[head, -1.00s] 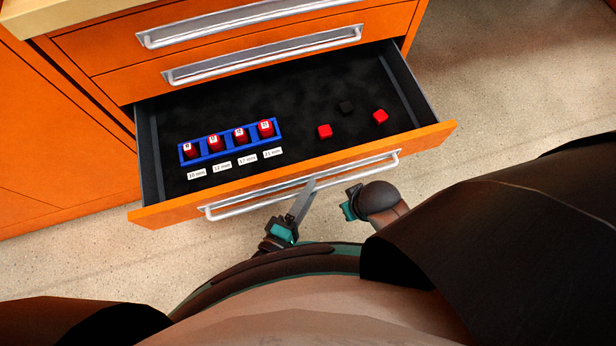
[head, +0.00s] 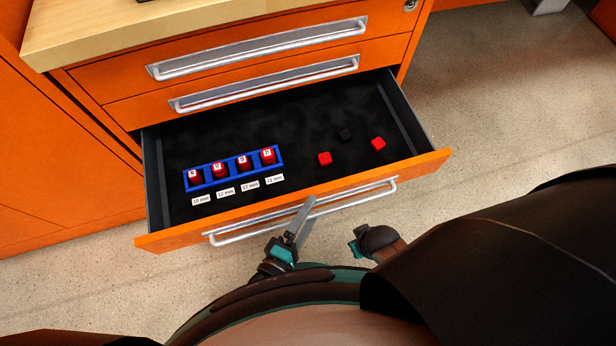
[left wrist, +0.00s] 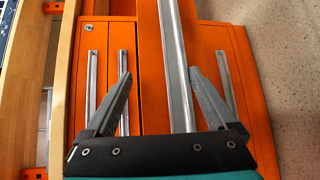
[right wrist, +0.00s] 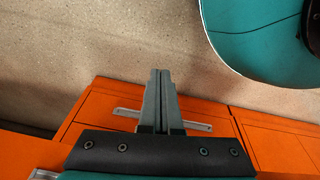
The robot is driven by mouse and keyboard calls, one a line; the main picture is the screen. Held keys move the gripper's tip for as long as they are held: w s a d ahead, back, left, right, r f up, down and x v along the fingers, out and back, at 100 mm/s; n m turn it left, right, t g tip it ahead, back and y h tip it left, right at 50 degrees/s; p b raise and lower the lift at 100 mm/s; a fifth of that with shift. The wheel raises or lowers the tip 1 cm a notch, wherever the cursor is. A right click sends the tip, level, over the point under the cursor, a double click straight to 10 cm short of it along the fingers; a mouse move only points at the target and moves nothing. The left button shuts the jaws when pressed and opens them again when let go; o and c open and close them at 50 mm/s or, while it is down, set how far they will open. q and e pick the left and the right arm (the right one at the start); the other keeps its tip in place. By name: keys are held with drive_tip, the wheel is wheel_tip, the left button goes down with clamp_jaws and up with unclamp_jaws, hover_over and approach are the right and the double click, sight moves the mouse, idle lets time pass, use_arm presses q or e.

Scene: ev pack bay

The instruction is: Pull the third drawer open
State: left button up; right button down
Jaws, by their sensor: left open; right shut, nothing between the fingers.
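The third drawer (head: 420,162) is pulled out of the orange cabinet, with its black inside showing. Its long silver handle (head: 235,236) runs along the front and also shows as the middle bar in the left wrist view (left wrist: 178,70). My left gripper (head: 306,206) is at this handle. In the left wrist view its fingers (left wrist: 160,74) are spread, one on each side of the bar, without visibly closing on it. My right gripper (head: 357,244) is off to the right of the left one, in front of the drawer. Its fingers (right wrist: 161,75) are together and empty.
Two shut drawers (head: 100,78) (head: 130,108) sit above under a wooden top (head: 80,50). Speckled floor (head: 510,110) is clear at right.

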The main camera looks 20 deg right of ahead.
use_arm(q)
drive_tip(key=shift+o, duration=0.8)
drive_tip(key=shift+t, duration=0.3)
drive_tip(key=r+p, duration=0.1)
drive_tip(key=r, duration=0.2)
drive_tip(key=w+r+p, duration=0.1)
drive_tip(key=r+p, duration=0.1)
drive_tip(key=r, duration=0.1)
drive_tip(key=shift+w+r, duration=0.1)
drive_tip(key=shift+w, duration=0.05)
drive_tip(key=r+p, duration=0.2)
drive_tip(key=shift+s+r, duration=0.3)
drive_tip(key=shift+r, duration=0.1)
drive_tip(key=shift+c, duration=1)
use_arm(e)
drive_tip(key=s+d+f, duration=0.3)
drive_tip(key=s+d, duration=0.2)
drive_tip(key=s, duration=0.3)
use_arm(q)
wheel_tip(320, 180, up, 8)
drive_tip(key=p, duration=0.4)
use_arm(e)
drive_tip(key=s+a+r+g, duration=0.1)
drive_tip(key=s+a+r, duration=0.2)
drive_tip(key=s+r, duration=0.1)
drive_tip(key=shift+s+r, duration=0.15)
use_arm(q)
drive_tip(key=shift+s, duration=0.1)
